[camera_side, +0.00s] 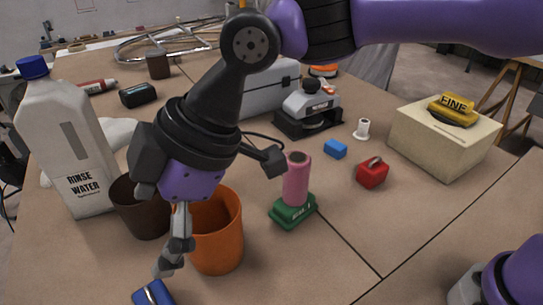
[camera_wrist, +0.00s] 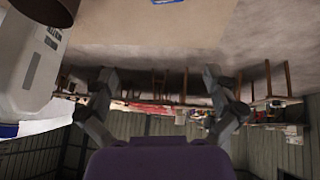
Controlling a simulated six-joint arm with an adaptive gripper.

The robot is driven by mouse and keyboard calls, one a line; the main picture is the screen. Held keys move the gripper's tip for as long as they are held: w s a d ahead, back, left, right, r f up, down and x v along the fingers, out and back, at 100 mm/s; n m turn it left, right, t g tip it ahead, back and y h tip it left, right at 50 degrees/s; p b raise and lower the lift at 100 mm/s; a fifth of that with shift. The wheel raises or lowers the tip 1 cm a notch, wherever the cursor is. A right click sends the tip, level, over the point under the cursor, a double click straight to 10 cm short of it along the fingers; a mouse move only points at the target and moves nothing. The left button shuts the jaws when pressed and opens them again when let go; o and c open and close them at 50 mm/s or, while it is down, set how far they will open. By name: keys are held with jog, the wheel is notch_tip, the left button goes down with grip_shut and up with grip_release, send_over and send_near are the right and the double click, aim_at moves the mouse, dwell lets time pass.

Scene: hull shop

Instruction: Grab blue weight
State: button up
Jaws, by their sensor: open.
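The blue weight (camera_side: 152,293) sits on the table at the bottom edge of the side view, partly cut off, with a pale metal part on top. A blue sliver at the top edge of the wrist view (camera_wrist: 167,1) appears to be it. My gripper (camera_side: 171,258) hangs above and slightly right of the weight in the side view, apart from it. In the wrist view my gripper (camera_wrist: 159,76) has its two fingers spread wide with nothing between them.
An orange cup (camera_side: 218,238) and a brown cup (camera_side: 140,212) stand close to my gripper, with the rinse water bottle (camera_side: 72,140) at left. A pink roll (camera_side: 297,180) on a green base, a red weight (camera_side: 372,173) and a small blue block (camera_side: 335,149) lie farther right.

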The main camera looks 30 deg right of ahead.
send_near(158, 301)
jog(key=a, duration=0.1)
jog(key=x, duration=0.5)
jog(key=shift+w+d, duration=0.1)
jog(key=shift+w, duration=0.1)
jog(key=x, duration=0.6)
jog(key=shift+s+d+f, duration=0.1)
jog(key=shift+d+f, duration=0.05)
jog(key=shift+d, duration=0.15)
jog(key=c, duration=1.4)
